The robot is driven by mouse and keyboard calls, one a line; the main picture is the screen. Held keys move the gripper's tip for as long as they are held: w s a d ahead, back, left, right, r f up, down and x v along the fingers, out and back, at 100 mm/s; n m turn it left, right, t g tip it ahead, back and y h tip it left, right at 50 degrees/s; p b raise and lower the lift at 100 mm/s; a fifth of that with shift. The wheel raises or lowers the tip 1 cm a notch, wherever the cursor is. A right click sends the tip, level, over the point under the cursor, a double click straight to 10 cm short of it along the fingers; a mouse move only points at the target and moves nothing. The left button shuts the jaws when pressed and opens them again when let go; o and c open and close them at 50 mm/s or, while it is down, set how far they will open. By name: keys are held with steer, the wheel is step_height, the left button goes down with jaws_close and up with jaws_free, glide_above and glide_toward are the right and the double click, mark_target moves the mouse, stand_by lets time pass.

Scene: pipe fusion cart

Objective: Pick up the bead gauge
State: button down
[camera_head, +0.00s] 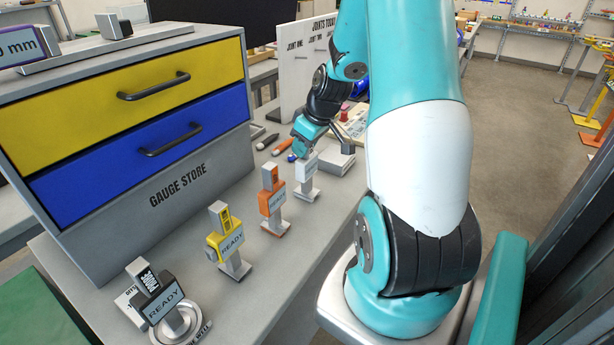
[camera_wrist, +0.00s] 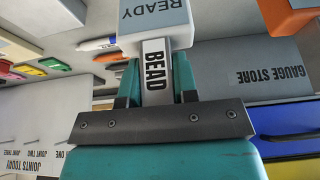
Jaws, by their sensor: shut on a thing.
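The bead gauge (camera_wrist: 155,66) is a pale block marked BEAD in the wrist view, with a white body and a READY plate (camera_wrist: 156,12). My gripper (camera_wrist: 157,84) has its teal fingers on both sides of the block, shut on it. In the head view the white bead gauge (camera_head: 304,172) is the farthest of the row of gauges, upright over a grey base (camera_head: 306,193). My gripper (camera_head: 297,150) is at its top and hides part of it. I cannot tell whether the gauge is clear of the base.
An orange gauge (camera_head: 267,202), a yellow gauge (camera_head: 224,247) and a dark gauge (camera_head: 157,296) stand nearer along the bench, each marked READY. The gauge store cabinet (camera_head: 180,187) with yellow and blue drawers stands left. Markers lie behind the row. A joints board (camera_head: 296,62) stands at the back.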

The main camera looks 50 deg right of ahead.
steer(key=shift+r, duration=0.1)
step_height(320, 180, up, 20)
steer(key=shift+b, duration=0.35)
steer(key=c, duration=1.7)
jaws_free()
steer(key=shift+c, duration=0.2)
